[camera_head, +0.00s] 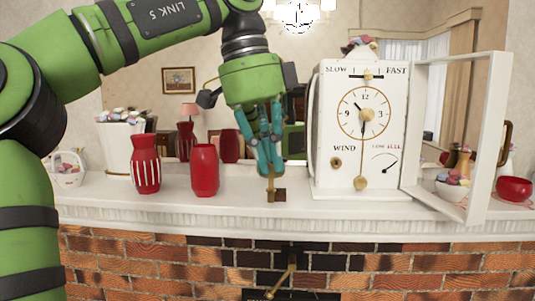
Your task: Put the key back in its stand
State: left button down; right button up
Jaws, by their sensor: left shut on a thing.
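My left gripper (270,168) comes down from above, left of the white clock, with its teal fingers pointing down. It is shut on a small brass-coloured key (270,185), which shows just below the fingertips. A small dark brown block, which looks like the stand (280,195), sits on the white mantel directly below the fingertips. The lower end of the key overlaps the stand in this view; I cannot tell whether it is seated in it. The fingers hide the upper part of the key. My right gripper is not in view.
The white clock (325,140) stands close right of the gripper, its glazed door (478,140) swung open to the right. Red vases (205,170) and (145,165) stand to the left. A red bowl (514,189) is at far right. The mantel's front edge (180,215) is clear.

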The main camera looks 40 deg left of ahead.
pick_arm(q)
jog(key=shift+w+a+f+p, duration=1)
jog(key=shift+w+a+p, duration=1.45)
jog(key=shift+w, duration=0.55)
jog(key=shift+w+a+f+p, duration=0.95)
jog(key=shift+w+a+p, duration=1.5)
jog(key=shift+w, duration=0.5)
jog(key=shift+w+a+f+p, duration=1)
jog(key=shift+w+a+p, duration=1.2)
jog(key=shift+w+a, duration=0.6)
jog(key=shift+w+d, duration=0.2)
jog(key=shift+r, duration=0.1)
jog(key=shift+p, duration=0.4)
jog(key=shift+p, duration=0.6)
jog(key=shift+s+a+b+x, duration=0.15)
jog(key=shift+b+x, duration=0.25)
jog(key=shift+x, duration=0.4)
jog(key=shift+s+a+b+x, duration=0.1)
jog(key=shift+b+x, duration=0.3)
jog(key=shift+x, duration=0.35)
jog(key=c, duration=1.2)
grip_release()
jog(key=shift+c, duration=0.2)
